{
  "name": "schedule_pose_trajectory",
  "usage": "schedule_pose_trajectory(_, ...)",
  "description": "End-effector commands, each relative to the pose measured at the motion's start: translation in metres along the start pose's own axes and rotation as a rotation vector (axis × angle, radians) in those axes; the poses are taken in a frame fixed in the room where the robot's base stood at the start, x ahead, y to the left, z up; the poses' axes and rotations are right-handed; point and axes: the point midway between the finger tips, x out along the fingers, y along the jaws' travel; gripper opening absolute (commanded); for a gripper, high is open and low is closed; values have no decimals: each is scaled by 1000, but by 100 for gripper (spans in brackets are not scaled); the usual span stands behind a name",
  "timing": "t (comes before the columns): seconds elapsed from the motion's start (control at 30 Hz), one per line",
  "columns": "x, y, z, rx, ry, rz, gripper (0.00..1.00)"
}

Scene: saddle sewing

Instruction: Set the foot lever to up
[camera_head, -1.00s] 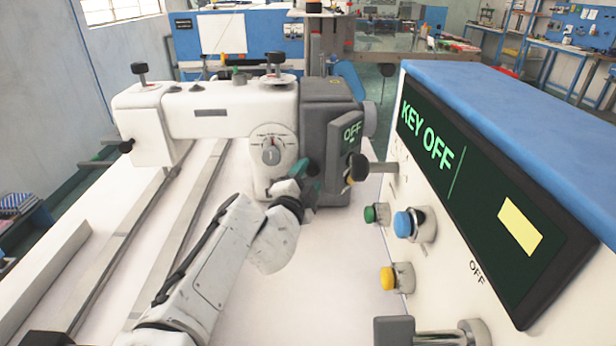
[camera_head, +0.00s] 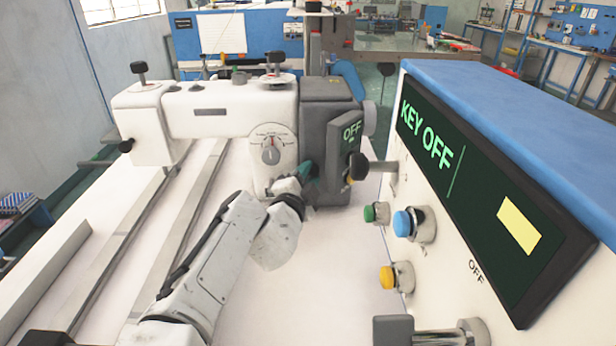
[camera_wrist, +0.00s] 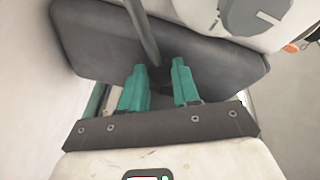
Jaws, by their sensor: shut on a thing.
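A grey bar (camera_wrist: 144,30), which looks like the foot lever, runs down from the top edge in the wrist view toward the gap between my teal fingers. Its lower end is dark and partly hidden there. My gripper (camera_wrist: 160,82) is shut on this lever, in front of a dark grey housing plate (camera_wrist: 90,40). In the head view my gripper (camera_head: 308,174) is low beside the sewing machine's grey housing (camera_head: 325,120), right of the round dial (camera_head: 271,150). My wrist hides the lever in that view.
The white sewing machine arm (camera_head: 220,112) stands beyond my gripper. A black knob (camera_head: 357,167) on a rod is close on the right. The control panel (camera_head: 480,190) reads KEY OFF, with green, blue and yellow buttons beside it. White tabletop (camera_head: 340,270) is clear in front.

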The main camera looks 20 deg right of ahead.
Motion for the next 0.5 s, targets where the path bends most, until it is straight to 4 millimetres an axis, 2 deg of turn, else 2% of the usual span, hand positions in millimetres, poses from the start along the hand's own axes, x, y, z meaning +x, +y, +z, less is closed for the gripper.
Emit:
schedule_pose_trajectory(0.3,0,0,0,-2,0,-1,0)
schedule_pose_trajectory(0.5,-2,-8,0,-66,12,-21,0)
